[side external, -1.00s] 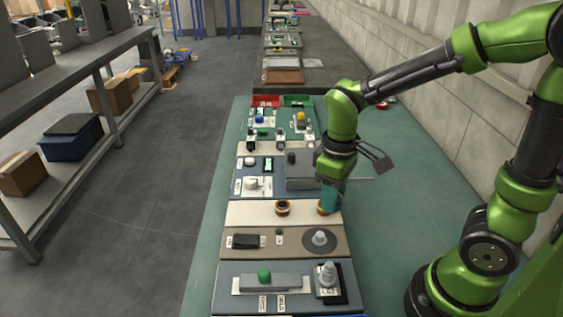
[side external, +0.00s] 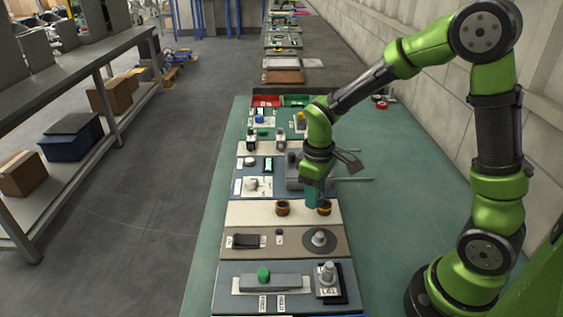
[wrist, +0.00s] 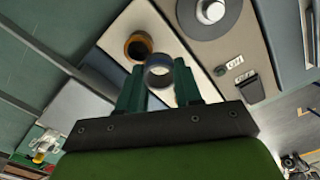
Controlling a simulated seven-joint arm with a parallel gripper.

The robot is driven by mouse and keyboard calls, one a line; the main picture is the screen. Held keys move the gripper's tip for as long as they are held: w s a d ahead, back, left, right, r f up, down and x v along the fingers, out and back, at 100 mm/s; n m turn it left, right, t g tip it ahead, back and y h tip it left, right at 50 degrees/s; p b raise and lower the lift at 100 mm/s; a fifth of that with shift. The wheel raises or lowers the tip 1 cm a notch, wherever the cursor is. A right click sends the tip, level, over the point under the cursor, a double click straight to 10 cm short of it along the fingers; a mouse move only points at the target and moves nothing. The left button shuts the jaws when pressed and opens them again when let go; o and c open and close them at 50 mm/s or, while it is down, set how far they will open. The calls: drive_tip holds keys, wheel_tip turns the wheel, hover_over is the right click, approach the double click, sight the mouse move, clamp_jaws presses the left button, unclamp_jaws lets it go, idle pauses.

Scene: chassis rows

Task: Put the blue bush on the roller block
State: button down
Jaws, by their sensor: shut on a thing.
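My gripper (wrist: 158,85) is shut on the blue bush (wrist: 159,73), a dark blue-grey ring with a pale surface showing through its hole. In the side view, my gripper (side external: 312,200) is low over the cream strip, just left of an orange bush (side external: 324,208); the held bush cannot be made out there. One orange bush also shows close beyond the held ring in the wrist view (wrist: 138,46). A grey block (side external: 300,182), possibly the roller block, lies behind my gripper and is partly hidden by it.
Another orange bush (side external: 282,208) stands on the cream strip (side external: 245,213). A grey disc with a raised knob (side external: 320,238) and a black part (side external: 245,241) are on the nearer brown plate. A thin rod (side external: 352,179) sticks out right of the grey block.

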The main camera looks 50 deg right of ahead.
sight(307, 211)
drive_tip(key=shift+w, duration=0.8)
drive_tip(key=shift+w+f, duration=0.15)
drive_tip(key=shift+f, duration=0.8)
drive_tip(key=shift+w+f, duration=0.1)
drive_tip(key=shift+f, duration=0.8)
drive_tip(key=shift+f, duration=0.1)
drive_tip(key=c, duration=0.8)
unclamp_jaws()
drive_tip(key=shift+o, duration=0.2)
